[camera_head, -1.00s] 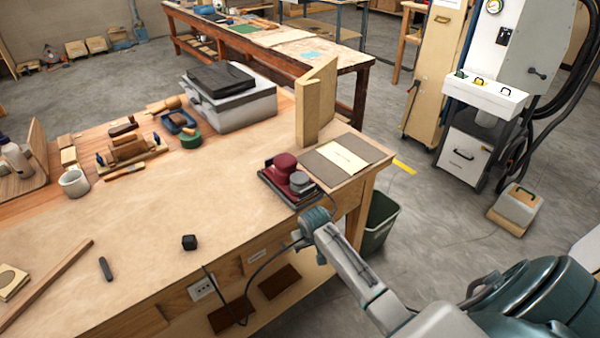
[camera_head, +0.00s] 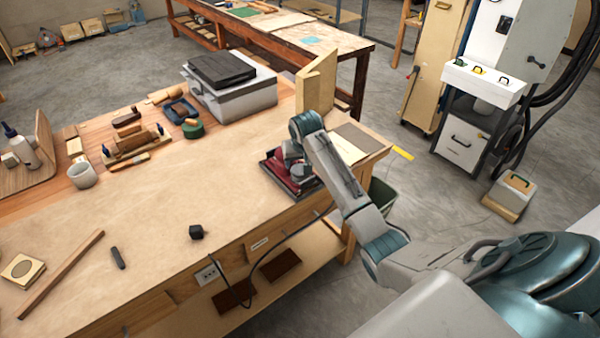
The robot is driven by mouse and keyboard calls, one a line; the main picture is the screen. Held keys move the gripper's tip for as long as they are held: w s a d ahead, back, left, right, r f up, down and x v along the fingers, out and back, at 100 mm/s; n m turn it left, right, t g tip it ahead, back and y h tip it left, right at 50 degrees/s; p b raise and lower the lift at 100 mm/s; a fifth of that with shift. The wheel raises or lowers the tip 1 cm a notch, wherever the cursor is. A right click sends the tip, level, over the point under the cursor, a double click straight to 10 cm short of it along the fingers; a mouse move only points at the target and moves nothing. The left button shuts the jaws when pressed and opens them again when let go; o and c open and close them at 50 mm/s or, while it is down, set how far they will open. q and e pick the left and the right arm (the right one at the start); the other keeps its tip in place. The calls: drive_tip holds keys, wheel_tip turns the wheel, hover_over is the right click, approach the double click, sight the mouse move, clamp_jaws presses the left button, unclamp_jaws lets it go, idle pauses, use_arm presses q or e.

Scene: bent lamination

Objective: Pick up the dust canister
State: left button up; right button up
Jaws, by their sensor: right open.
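A dark red sander (camera_head: 276,165) sits on a dark pad near the right front edge of the workbench. A small grey round part, which looks like its dust canister (camera_head: 299,172), shows at the sander's right side, partly hidden by my right arm. My right gripper (camera_head: 291,154) is over the sander, pointing down, with its jaws open. Its fingertips are small and blend with the grey part, so I cannot tell whether they touch it. My left gripper is not in view.
An upright wooden piece (camera_head: 316,88) stands just behind the sander. A grey case (camera_head: 232,98) stands further left. A dark cord hangs over the bench's front edge. The bench's middle is clear.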

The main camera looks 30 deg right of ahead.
sight(300, 169)
drive_tip(key=p+x, duration=0.1)
drive_tip(key=x, duration=0.1)
drive_tip(key=p+x, duration=0.1)
drive_tip(key=shift+s+f+p, duration=0.3)
drive_tip(key=shift+f+p, duration=0.05)
drive_tip(key=shift+f, duration=0.15)
drive_tip(key=shift+x, duration=0.95)
drive_tip(key=c, duration=0.8)
drive_tip(key=shift+o, duration=0.2)
drive_tip(key=shift+r, duration=0.1)
